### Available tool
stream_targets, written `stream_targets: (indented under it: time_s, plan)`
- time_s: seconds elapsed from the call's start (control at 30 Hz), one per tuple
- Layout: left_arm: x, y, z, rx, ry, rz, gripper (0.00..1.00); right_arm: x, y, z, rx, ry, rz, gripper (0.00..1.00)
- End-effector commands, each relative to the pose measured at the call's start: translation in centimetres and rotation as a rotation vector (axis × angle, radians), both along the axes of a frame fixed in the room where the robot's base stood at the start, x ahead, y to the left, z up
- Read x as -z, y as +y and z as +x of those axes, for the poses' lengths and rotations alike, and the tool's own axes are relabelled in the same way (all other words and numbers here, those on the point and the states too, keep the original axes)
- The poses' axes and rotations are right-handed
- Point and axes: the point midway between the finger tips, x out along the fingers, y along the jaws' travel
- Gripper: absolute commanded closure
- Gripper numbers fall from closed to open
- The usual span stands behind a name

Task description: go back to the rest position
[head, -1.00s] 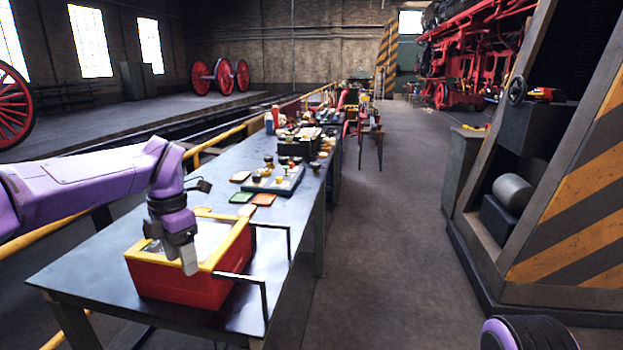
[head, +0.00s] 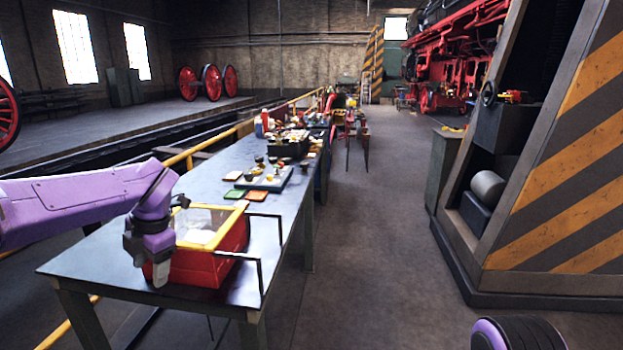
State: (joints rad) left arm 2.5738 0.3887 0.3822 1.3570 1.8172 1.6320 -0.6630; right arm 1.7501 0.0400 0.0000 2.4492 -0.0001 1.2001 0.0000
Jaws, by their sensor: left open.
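My left arm comes in from the left in purple, and its gripper (head: 160,274) points down in front of the left side of the red box. The gripper is open, and I see nothing held in it. Whether it touches the box I cannot tell. The red box (head: 200,268) has a yellow rim and pale contents, and it stands on the near end of the long work table (head: 85,262). A purple and black part of my right arm shows at the bottom edge. My right gripper is not in view.
Several small parts lie on a tray (head: 272,180) farther along the table, near green and orange plates. A black handle-like frame (head: 260,272) stands at the table's right edge. A striped machine frame (head: 560,200) stands at right. The floor aisle (head: 375,240) between is clear.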

Motion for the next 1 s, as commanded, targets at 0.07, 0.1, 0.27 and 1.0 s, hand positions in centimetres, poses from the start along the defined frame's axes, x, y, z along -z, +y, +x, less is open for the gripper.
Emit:
stream_targets:
  time_s: [0.07, 0.1, 0.27, 1.0]
  plan:
    - [0.8, 1.1, 0.0, 0.012, -0.014, 0.099, 0.39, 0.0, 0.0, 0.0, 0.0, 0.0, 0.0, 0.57]
    - [1.6, 1.8, 0.0, 0.026, -0.017, 0.163, 0.39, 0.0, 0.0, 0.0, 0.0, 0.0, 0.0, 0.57]
    - [5.5, 4.1, 0.1, 0.139, -0.024, 0.441, 0.39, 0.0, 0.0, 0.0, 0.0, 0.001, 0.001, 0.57]
    - [40.3, -2.6, -33.9, 1.922, 0.405, 0.405, 0.39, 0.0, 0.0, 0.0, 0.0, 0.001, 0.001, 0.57]
